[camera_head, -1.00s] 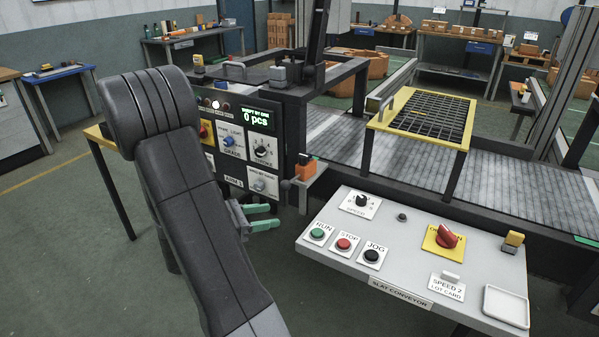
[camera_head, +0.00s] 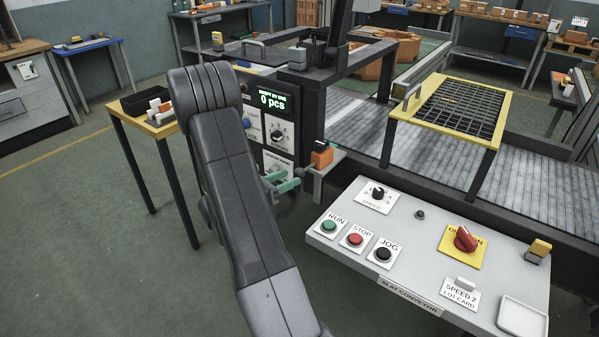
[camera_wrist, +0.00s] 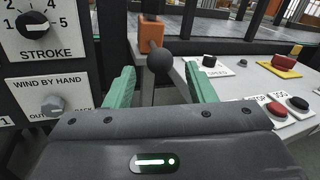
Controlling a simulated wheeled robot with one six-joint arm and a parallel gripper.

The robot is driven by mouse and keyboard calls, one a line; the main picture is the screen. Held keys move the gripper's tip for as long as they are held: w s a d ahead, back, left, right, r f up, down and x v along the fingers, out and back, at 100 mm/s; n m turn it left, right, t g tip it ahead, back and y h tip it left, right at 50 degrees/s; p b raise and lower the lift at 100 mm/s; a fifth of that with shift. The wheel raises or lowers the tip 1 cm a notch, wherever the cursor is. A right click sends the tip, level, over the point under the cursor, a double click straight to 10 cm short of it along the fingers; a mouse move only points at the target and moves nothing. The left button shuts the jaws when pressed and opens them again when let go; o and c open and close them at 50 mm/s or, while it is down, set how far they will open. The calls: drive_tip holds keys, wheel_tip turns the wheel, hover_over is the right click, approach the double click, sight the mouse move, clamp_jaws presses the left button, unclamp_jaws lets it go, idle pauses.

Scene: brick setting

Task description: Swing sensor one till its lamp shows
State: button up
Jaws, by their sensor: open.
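An orange sensor with a dark top (camera_head: 321,155) sits on a grey bracket beside the black machine, and it also shows in the wrist view (camera_wrist: 151,34). A dark ball knob on a thin stem (camera_wrist: 160,62) stands in front of it. My gripper (camera_head: 282,181) has green fingers and is open just in front of the sensor bracket. In the wrist view my gripper (camera_wrist: 159,72) has one finger on each side of the knob's stem, with gaps showing on both sides. I see no lit lamp on the sensor. My arm hides part of the machine panel.
A grey control desk (camera_head: 400,220) with buttons and a red switch stands close on the right. A yellow-framed guard (camera_head: 455,105) stands over the conveyor. Floor is clear at lower left.

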sight(300, 173)
drive_tip(key=shift+x, duration=2.55)
drive_tip(key=shift+c, duration=0.2)
clamp_jaws()
